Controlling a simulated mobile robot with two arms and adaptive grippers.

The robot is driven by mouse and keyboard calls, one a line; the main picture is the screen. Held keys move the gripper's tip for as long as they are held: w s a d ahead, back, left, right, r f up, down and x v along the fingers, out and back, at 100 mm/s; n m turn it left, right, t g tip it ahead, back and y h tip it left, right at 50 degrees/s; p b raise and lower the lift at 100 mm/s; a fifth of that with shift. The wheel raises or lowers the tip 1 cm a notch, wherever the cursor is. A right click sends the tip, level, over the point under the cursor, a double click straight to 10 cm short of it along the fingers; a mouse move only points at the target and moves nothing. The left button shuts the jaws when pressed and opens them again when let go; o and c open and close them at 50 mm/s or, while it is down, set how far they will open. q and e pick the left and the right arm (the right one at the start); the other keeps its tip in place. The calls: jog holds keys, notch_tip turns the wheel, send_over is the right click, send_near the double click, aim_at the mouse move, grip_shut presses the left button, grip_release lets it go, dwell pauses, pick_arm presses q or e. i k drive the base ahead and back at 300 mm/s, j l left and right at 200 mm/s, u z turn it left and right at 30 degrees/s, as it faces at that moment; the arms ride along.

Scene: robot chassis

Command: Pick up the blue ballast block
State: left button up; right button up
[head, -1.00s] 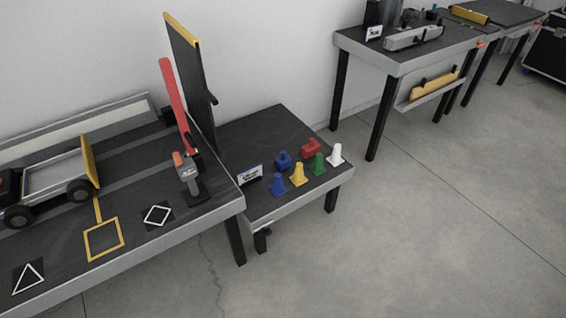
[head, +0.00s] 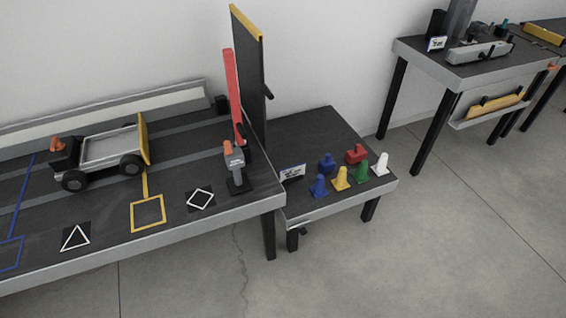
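The blue ballast block (head: 327,164) sits on the small low dark table (head: 300,126) in the head view. It is behind the blue cone and left of the red block (head: 357,154). A blue cone (head: 318,187), a yellow cone (head: 341,179), a green cone (head: 362,172) and a white cone (head: 381,164) stand in a row along the table's front. Neither of my grippers shows in the head view.
A long table at left carries a toy truck (head: 100,157), a red barrier arm (head: 232,95) and a grey lever post (head: 236,170). A tall dark panel (head: 251,80) stands between the tables. A small sign (head: 292,173) stands beside the blocks. The floor in front is clear.

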aim_at(327, 164)
jog(key=i+l+u, duration=0.1)
jog(key=u, duration=0.4)
jog(key=l+u, duration=0.6)
jog(key=u, duration=0.35)
jog(key=l+u, duration=0.2)
jog(key=u, duration=0.3)
jog(key=k+l+u, duration=0.35)
jog(key=l, duration=0.4)
jog(key=k+l+u, duration=0.35)
jog(key=l, duration=0.3)
jog(key=k+l+u, duration=0.3)
jog(key=k+l, duration=0.2)
jog(key=k, duration=0.05)
